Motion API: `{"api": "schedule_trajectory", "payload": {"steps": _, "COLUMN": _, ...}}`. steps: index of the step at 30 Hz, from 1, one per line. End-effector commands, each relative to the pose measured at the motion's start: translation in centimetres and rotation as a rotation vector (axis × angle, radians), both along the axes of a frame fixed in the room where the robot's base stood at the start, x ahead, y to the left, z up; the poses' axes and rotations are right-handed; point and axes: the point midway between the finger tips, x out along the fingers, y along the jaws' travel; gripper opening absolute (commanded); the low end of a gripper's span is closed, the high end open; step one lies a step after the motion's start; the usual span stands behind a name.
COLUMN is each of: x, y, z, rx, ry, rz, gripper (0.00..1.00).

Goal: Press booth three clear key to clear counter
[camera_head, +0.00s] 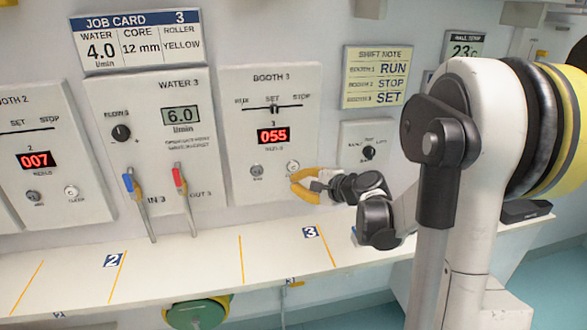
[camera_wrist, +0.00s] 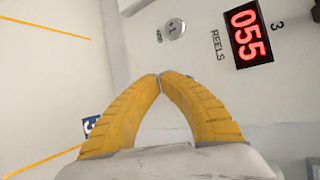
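The booth 3 panel (camera_head: 297,97) is a pale plate on the wall with a red display (camera_head: 273,135) reading 055. The same display (camera_wrist: 248,34) shows in the wrist view. Below it are two round keys, a left key (camera_head: 257,171) and a right key (camera_head: 293,165); the right one sits where booth 2's clear key does. My gripper (camera_head: 292,178) is at the panel's lower right, just below the right key. In the wrist view its yellow fingertips (camera_wrist: 160,75) meet with nothing between them. That view shows the left key (camera_wrist: 175,28); the right key is hidden. Contact cannot be told.
A shelf (camera_head: 190,262) with orange lines runs below the panels. The water 3 panel (camera_head: 148,92) has blue (camera_head: 139,205) and red (camera_head: 185,200) handles to the left. The booth 2 panel (camera_head: 35,110) reads 007. A dial plate (camera_head: 356,140) is at the right.

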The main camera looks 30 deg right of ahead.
Motion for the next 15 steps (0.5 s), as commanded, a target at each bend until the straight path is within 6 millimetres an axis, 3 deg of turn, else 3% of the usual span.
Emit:
{"api": "schedule_trajectory", "payload": {"steps": 6, "x": 2.4, "y": -0.7, "z": 0.0, "rx": -0.001, "ry": 0.0, "rz": 0.0, "gripper": 0.0}}
{"api": "schedule_trajectory", "payload": {"steps": 15, "x": 3.3, "y": -1.0, "z": 0.0, "rx": -0.001, "ry": 0.0, "rz": -0.001, "gripper": 0.0}}
